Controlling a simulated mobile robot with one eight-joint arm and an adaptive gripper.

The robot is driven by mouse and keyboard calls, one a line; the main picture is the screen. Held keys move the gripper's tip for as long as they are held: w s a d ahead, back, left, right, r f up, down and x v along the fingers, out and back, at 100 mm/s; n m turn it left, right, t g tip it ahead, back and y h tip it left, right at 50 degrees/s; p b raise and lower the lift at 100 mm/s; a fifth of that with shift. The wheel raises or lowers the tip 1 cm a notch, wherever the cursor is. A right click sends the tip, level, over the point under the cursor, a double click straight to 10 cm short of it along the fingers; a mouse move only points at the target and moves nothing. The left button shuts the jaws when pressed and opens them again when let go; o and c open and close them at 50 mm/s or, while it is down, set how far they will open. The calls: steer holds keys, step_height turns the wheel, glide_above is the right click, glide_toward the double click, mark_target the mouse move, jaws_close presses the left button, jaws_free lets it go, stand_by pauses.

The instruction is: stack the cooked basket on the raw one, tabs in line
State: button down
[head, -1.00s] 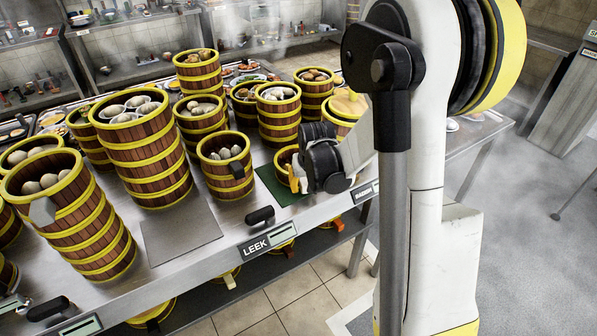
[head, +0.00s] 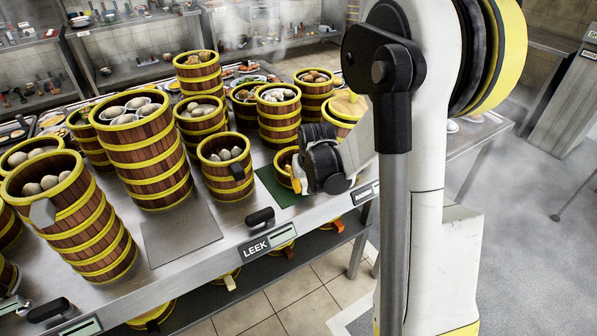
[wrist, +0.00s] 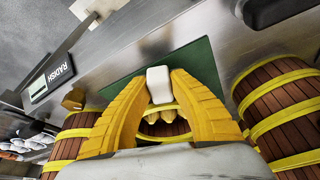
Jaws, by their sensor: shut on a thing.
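My gripper (wrist: 159,92) has yellow fingers shut on a white tab (wrist: 158,80) in the wrist view. The tab belongs to a small basket (wrist: 162,128) with a yellow rim and pale pieces inside, mostly hidden by my fingers. In the head view this basket (head: 284,160) shows at the green mat (head: 272,187), partly behind my gripper (head: 297,177). Left of it stands a basket stack (head: 228,180) with pale buns on top and a dark tab. I cannot tell which basket is cooked and which is raw, nor whether the held one touches the mat.
Tall basket towers (head: 150,155) crowd the steel counter, with another tower (head: 85,235) at far left. A grey mat (head: 180,230) is bare. Front-edge signs read LEEK (head: 256,248) and RADISH (wrist: 53,77). A basket (wrist: 280,110) stands close to my gripper's right in the wrist view.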

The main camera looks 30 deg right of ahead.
steer(key=shift+r+p, duration=1.25)
steer(key=shift+r, duration=0.65)
steer(key=c, duration=1.8)
jaws_free()
jaws_close()
